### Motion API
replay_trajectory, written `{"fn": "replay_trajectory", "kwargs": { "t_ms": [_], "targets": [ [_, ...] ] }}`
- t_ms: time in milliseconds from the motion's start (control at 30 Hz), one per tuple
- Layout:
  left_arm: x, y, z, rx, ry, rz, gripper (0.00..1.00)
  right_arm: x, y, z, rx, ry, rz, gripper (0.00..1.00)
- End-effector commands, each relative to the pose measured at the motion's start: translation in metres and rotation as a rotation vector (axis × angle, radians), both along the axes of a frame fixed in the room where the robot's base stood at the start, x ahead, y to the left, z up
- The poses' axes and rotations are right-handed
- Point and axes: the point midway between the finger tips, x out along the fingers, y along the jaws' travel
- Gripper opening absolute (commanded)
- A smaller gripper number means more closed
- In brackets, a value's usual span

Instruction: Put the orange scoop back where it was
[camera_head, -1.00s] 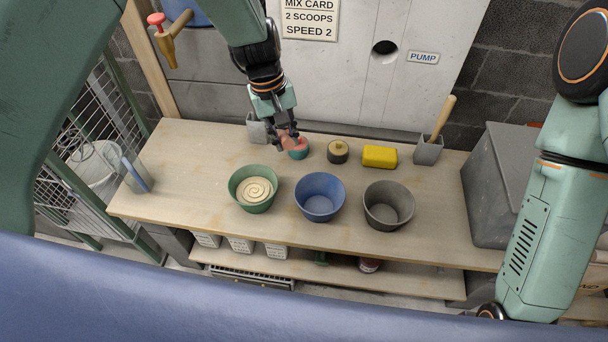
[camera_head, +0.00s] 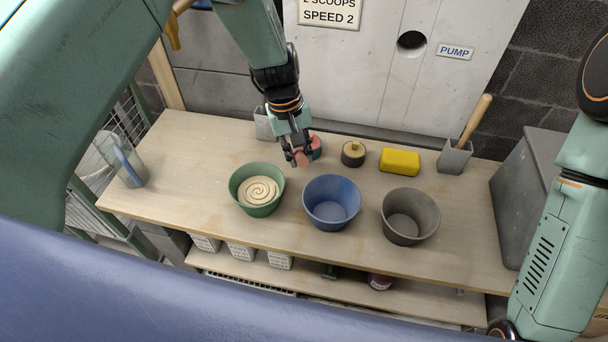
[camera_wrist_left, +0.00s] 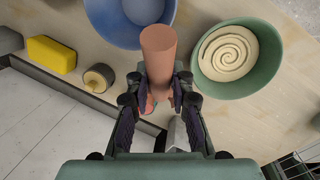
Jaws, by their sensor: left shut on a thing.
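The orange scoop shows as a salmon-orange piece (camera_head: 302,158) at the tips of my left gripper (camera_head: 298,154) in the head view. In the left wrist view its rounded, cylinder-like part (camera_wrist_left: 158,50) sticks out beyond the fingers of my left gripper (camera_wrist_left: 160,103). The gripper is shut on it and points down over the back of the bench, behind the green and blue bowls. The fingers hide part of the scoop. I cannot tell whether it touches the bench. Only my right arm's upper links show; its gripper is out of view.
A grey holder (camera_head: 264,123) stands behind my gripper. A green bowl (camera_head: 257,205), blue bowl (camera_head: 331,222) and grey bowl (camera_head: 409,232) stand in front. Right are a dark round pot (camera_head: 353,157) and yellow block (camera_head: 400,162).

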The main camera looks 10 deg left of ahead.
Motion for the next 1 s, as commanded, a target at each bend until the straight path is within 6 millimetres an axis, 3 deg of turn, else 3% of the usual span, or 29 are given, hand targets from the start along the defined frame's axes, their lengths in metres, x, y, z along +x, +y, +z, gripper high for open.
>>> {"fn": "replay_trajectory", "kwargs": {
  "t_ms": [100,333,533,1000],
  "targets": [
    [-0.001,0.0,-0.02,0.0,0.001,0.001,0.0,0.001,0.0,-0.005,0.0,-0.002,0.0,0.4],
    [0.001,0.0,-0.035,0.0,0.0,0.0,0.0,0.001,0.0,-0.007,0.0,-0.002,0.0,0.4],
    [0.002,0.0,-0.062,0.0,0.0,0.0,0.0,0.001,0.0,-0.013,0.0,-0.001,0.0,0.4],
    [0.003,0.0,-0.069,0.0,-0.001,0.0,0.0,0.001,0.0,-0.016,0.0,-0.001,0.0,0.4]
  ]
}}
